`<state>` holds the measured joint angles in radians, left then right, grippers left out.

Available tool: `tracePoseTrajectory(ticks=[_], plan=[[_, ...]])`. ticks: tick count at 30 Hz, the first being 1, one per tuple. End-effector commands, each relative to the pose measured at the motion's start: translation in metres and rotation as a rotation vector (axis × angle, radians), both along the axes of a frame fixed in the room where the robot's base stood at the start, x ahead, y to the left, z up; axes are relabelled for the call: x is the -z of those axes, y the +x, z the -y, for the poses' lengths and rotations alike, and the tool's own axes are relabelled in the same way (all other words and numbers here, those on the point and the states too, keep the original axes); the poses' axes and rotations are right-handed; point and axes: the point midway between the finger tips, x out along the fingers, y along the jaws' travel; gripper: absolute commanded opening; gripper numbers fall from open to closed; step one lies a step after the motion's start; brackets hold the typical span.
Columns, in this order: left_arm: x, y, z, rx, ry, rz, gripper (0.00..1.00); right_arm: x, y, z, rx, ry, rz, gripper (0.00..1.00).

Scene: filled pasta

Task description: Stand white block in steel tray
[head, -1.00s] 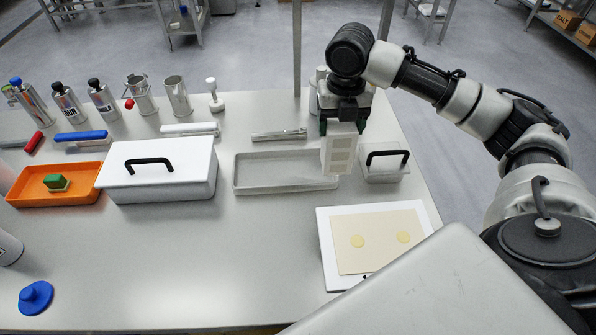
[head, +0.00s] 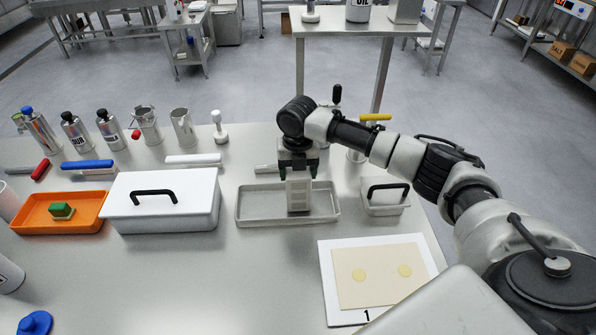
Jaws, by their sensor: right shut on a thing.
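The steel tray (head: 258,216) is a shallow grey rectangular tray in the middle of the table. My right gripper (head: 298,172) points down over the right half of the tray. It is shut on the white block (head: 298,195), a pale upright block with recessed panels on its face. The block's lower end is inside the tray's outline, at or close to the tray floor; I cannot tell whether it touches. The gripper covers the block's top. My left gripper is not in view.
A white lidded box (head: 160,205) stands left of the tray and a smaller lidded box (head: 385,197) right of it. A white board with a dough sheet (head: 380,285) lies in front at right. Bottles and jugs (head: 183,128) line the back. The front middle is clear.

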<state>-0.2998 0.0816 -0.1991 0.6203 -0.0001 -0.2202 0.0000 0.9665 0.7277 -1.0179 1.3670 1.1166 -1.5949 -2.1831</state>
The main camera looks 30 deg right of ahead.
Motion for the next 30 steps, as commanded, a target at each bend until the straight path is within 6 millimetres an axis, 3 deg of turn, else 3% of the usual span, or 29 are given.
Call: tracePoseTrajectory(ticks=[13,14,18,30], plan=[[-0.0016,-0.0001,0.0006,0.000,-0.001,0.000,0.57,0.0107,0.0001,0.0000,0.000,0.000,0.002,0.18],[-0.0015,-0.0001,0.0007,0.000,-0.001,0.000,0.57,0.0117,-0.0001,0.0000,0.000,0.000,0.001,0.69],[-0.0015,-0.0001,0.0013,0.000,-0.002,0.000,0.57,0.0113,-0.0001,0.0000,0.000,0.000,0.001,0.91],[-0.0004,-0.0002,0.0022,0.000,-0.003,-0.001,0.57,0.0034,0.0003,0.0001,0.000,0.000,0.002,0.93]])
